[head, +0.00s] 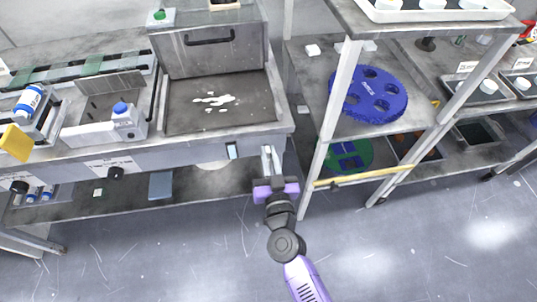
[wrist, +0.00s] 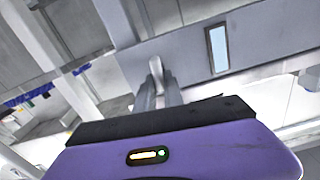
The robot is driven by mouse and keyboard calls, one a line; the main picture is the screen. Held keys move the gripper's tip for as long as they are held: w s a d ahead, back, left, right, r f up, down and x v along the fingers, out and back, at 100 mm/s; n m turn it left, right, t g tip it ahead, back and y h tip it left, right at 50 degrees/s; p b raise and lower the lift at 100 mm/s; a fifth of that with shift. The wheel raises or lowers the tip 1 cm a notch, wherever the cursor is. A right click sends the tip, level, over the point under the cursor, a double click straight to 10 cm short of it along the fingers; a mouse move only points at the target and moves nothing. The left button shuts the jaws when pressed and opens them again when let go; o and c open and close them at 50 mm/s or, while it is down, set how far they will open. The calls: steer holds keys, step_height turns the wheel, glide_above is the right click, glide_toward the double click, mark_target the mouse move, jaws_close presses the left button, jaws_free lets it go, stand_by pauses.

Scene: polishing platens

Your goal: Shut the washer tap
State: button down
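My gripper (head: 270,160) is at the front face of the bench, near its right end, just right of a small blue-lit window (head: 232,151). In the wrist view its two grey fingers (wrist: 160,92) point at the front panel, a narrow gap between them. A small pale grey lever (wrist: 156,68), which looks like the washer tap, stands at the panel between the fingertips. I cannot tell whether the fingers touch it. In the head view the fingers hide the lever. The blue-lit window also shows in the wrist view (wrist: 218,48).
A hooded metal basin (head: 220,103) with white residue is above. A shelf rack (head: 325,150) with a blue perforated disc (head: 369,95) stands close on the right. The floor (head: 150,255) in front is clear.

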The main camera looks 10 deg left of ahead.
steer(key=shift+m, duration=0.3)
steer(key=m, duration=0.7)
steer(key=shift+w+d+f, duration=0.1)
steer(key=shift+d+f, duration=0.15)
steer(key=shift+d, duration=0.15)
steer(key=m, duration=0.2)
steer(key=m+b, duration=0.1)
steer(key=m, duration=0.2)
steer(key=shift+d+f, duration=0.1)
steer(key=shift+f, duration=0.1)
steer(key=shift+f+m+b, duration=0.2)
steer(key=shift+m+b, duration=0.15)
steer(key=shift+m, duration=1.65)
steer(key=c, duration=1.4)
jaws_free()
steer(key=shift+c, duration=0.2)
